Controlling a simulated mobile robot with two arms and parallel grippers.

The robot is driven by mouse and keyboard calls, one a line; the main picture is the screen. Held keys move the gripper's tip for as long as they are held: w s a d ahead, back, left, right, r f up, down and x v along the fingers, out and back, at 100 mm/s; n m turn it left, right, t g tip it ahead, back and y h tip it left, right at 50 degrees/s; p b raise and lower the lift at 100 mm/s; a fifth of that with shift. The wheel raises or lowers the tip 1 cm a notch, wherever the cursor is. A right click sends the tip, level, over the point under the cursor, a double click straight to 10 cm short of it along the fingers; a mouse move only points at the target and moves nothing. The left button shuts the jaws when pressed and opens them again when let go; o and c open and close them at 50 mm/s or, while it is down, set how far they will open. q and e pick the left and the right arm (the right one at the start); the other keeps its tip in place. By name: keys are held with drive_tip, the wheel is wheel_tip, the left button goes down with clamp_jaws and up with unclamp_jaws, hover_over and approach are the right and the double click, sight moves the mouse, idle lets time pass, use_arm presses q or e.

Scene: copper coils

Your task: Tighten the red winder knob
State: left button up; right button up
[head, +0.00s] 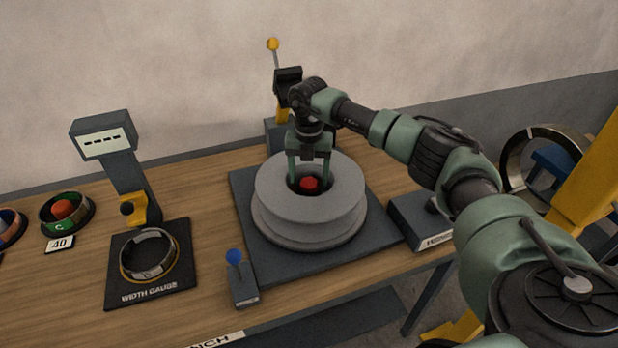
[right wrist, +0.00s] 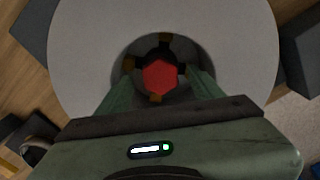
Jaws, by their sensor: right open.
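The red winder knob (head: 309,183) sits in the central hole of the grey winder spool (head: 310,206). In the right wrist view the knob (right wrist: 160,76) looks red and faceted, with small brownish tabs around it inside the dark hole. My right gripper (head: 308,178) points down over the hole, open, with its two green fingers on either side of the knob. In the right wrist view the fingers reach toward the hole's left and right sides; I cannot tell whether they touch the knob. My left gripper is not in view.
The spool stands on a dark square base (head: 247,207). A blue-knobbed lever (head: 236,258) stands at front left, and a width gauge (head: 150,265) with a ring lies further left. A yellow-knobbed lever (head: 273,45) rises behind. A dark box (head: 418,219) is to the right.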

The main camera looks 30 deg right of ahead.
sight(309, 182)
wheel_tip(309, 182, up, 7)
drive_tip(key=shift+f+b, duration=0.1)
drive_tip(key=shift+b, duration=0.55)
